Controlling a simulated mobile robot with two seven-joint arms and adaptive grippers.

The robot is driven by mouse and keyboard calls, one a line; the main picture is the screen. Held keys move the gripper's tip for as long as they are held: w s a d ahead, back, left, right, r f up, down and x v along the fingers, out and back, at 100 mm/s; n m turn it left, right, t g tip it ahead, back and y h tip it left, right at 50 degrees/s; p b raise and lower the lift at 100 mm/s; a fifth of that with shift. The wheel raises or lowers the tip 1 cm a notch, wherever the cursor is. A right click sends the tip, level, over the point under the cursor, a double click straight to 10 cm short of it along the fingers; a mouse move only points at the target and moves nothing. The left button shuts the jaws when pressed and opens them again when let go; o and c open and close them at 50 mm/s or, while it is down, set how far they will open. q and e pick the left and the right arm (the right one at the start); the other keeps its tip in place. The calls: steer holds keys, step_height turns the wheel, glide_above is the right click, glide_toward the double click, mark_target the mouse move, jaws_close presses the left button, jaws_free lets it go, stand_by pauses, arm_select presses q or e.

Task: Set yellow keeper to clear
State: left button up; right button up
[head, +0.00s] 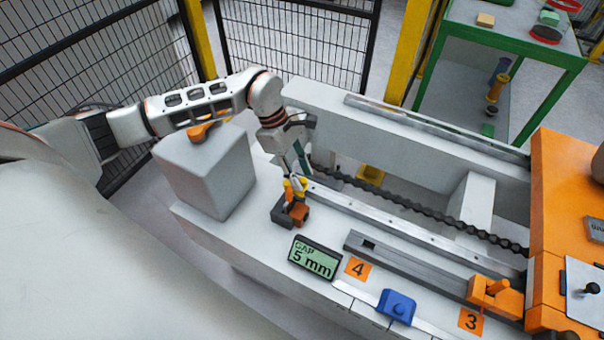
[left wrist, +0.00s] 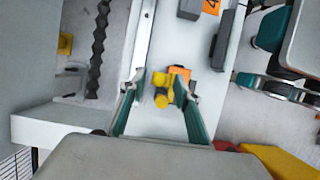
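The yellow keeper (head: 301,183) sits by a small orange block (head: 298,212) on the white beam, at the left end of the rail. In the left wrist view the keeper (left wrist: 161,98) shows as rounded yellow parts in front of the orange block (left wrist: 181,72). My left gripper (head: 293,177) points down at the keeper and partly hides it in the head view. Its two teal fingers (left wrist: 159,88) stand on either side of the keeper, with a gap visible on the left side. The right finger looks very close; contact cannot be told. My right gripper is not in view.
A display (head: 314,258) reads "GAP 5 mm". A grey block (head: 207,170) stands left of the gripper. A dark chain (head: 430,207) runs behind the rail. A blue part (head: 396,306) and an orange clamp (head: 495,292) are to the right. A wire fence stands behind.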

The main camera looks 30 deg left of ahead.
arm_select(q)
steer(key=shift+d+f, duration=0.1)
steer(key=shift+f, duration=0.05)
jaws_close()
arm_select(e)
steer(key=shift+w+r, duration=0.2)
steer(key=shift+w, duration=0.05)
